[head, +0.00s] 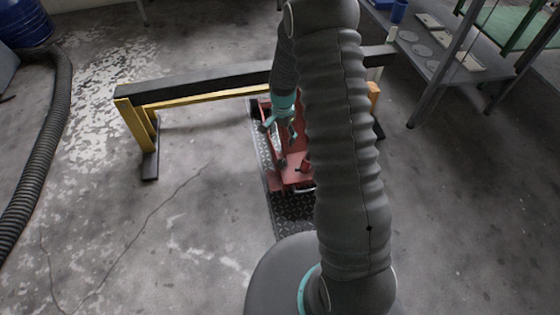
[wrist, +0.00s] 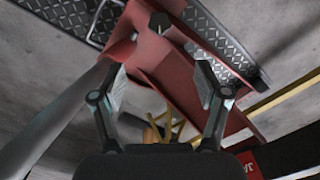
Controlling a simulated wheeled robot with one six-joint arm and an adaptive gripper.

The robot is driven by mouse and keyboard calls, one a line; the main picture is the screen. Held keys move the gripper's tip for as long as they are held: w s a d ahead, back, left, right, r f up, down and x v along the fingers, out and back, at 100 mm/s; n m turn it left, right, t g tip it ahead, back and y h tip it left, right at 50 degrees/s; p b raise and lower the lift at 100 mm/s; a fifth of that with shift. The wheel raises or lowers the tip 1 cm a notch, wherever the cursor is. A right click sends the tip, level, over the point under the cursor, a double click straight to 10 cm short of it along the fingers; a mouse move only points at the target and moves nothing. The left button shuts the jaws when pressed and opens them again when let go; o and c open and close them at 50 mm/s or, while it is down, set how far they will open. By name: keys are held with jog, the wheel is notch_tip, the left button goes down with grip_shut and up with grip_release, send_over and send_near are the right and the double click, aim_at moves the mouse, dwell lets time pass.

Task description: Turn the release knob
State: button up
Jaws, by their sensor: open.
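A red wheeled jack-like device (head: 290,178) stands on a diamond-plate strip on the floor, partly hidden by my arm. My gripper (head: 281,128) is over its far part. In the wrist view, my gripper (wrist: 160,75) is open, its two fingers apart with nothing clearly held between them. Red metal (wrist: 165,70) of the device lies beyond and between the fingers. A small dark faceted knob (wrist: 160,22) shows on the red metal beyond the fingertips, apart from them. I cannot tell for certain that it is the release knob.
A black and yellow beam stand (head: 200,92) spans the floor behind and beside the device. The diamond plate (head: 293,208) lies under it. A grey shelf bench (head: 440,60) stands at the right. A thick hose (head: 45,135) lies at the left. Concrete floor is clear in front.

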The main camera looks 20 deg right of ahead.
aim_at(281, 163)
notch_tip(281, 163, down, 16)
jog(key=shift+d+f, duration=0.1)
jog(key=shift+f, duration=0.1)
dwell(0.4)
jog(key=c, duration=1.2)
